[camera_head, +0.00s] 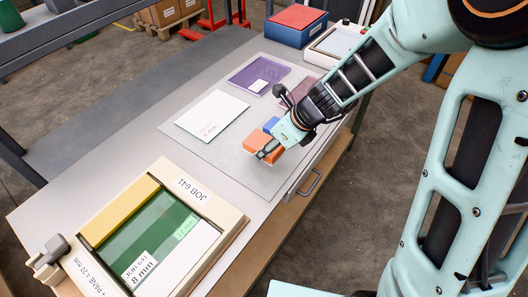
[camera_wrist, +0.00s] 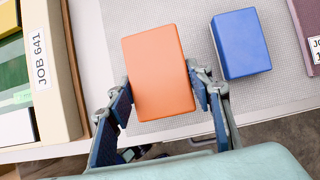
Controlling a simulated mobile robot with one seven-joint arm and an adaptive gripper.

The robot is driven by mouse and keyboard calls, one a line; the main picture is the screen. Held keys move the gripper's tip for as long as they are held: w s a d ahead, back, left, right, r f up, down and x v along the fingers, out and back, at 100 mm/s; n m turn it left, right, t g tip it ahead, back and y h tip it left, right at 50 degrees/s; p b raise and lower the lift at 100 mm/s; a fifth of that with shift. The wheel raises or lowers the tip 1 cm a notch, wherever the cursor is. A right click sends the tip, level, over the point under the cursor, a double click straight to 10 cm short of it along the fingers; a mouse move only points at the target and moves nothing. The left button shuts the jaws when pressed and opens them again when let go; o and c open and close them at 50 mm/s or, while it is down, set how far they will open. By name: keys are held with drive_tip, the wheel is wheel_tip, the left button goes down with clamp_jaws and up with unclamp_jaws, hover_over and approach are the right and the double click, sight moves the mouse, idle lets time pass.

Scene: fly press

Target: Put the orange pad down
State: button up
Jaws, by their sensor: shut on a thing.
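The orange pad (camera_wrist: 158,72) is a rectangular block between the two fingers of my gripper (camera_wrist: 160,95) in the wrist view. The fingers are shut on its sides. In the head view the orange pad (camera_head: 258,141) shows at the end of my gripper (camera_head: 267,150), over the front part of the grey mat (camera_head: 225,165). I cannot tell whether the pad touches the mat. A blue pad (camera_wrist: 240,43) lies to the right of the orange pad in the wrist view; it shows just behind it in the head view (camera_head: 271,124).
A framed JOB 641 fixture (camera_head: 216,212) with green and white panels stands at the near left. A blue box with a red lid (camera_head: 296,25) stands at the back. Bare mat lies left of the pad.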

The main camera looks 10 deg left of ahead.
drive_tip(key=x, duration=0.1)
drive_tip(key=b+x, duration=0.1)
drive_tip(key=x, duration=0.1)
drive_tip(key=shift+w+a, duration=0.2)
drive_tip(key=shift+w, duration=0.2)
wheel_tip(320, 180, down, 3)
drive_tip(key=b, duration=0.3)
drive_tip(key=shift+w+a+f, duration=0.15)
drive_tip(key=shift+f, duration=0.05)
drive_tip(key=shift+f, duration=0.2)
drive_tip(key=o, duration=1.6)
drive_tip(key=shift+c, duration=0.2)
